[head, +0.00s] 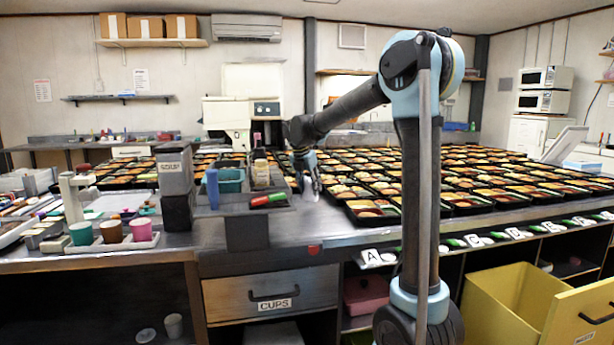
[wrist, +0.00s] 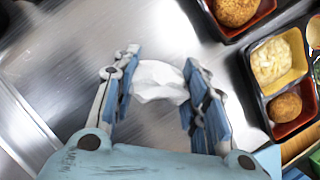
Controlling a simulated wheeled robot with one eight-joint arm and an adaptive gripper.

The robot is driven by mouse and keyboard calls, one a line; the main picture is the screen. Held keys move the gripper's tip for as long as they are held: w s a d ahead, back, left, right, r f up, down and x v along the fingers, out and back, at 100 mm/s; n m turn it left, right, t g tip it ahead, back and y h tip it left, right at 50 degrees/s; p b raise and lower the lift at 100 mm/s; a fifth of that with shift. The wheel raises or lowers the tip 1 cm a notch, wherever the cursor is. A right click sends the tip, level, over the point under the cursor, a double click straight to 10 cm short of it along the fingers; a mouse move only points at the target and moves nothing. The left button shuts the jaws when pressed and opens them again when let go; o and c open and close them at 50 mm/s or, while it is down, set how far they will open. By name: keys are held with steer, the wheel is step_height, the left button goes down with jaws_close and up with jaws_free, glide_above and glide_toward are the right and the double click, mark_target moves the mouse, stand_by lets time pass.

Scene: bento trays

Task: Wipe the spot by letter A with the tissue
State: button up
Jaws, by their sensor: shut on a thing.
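My gripper (head: 308,180) is low over the steel counter (head: 330,222), between the dark caddy area and the bento trays. In the wrist view my gripper (wrist: 162,68) is shut on a crumpled white tissue (wrist: 158,82), with the fingers on either side of it. Bare steel counter (wrist: 70,50) shows beneath and to the left. The letter A card (head: 371,257) stands at the counter's front edge, to the right of and nearer than my gripper. I cannot make out a spot on the counter in either view.
Bento trays (wrist: 268,98) with fried balls lie close to the right of my gripper. Rows of trays (head: 450,180) fill the counter's back and right. A soup dispenser (head: 175,170), cups (head: 112,231) and a red-green item (head: 267,200) stand left. A yellow bin drawer (head: 510,300) is open at lower right.

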steer(key=r, duration=0.2)
steer(key=shift+s+a+r, duration=0.1)
steer(key=shift+a+r, duration=0.15)
steer(key=shift+r, duration=1.45)
steer(key=shift+d, duration=0.1)
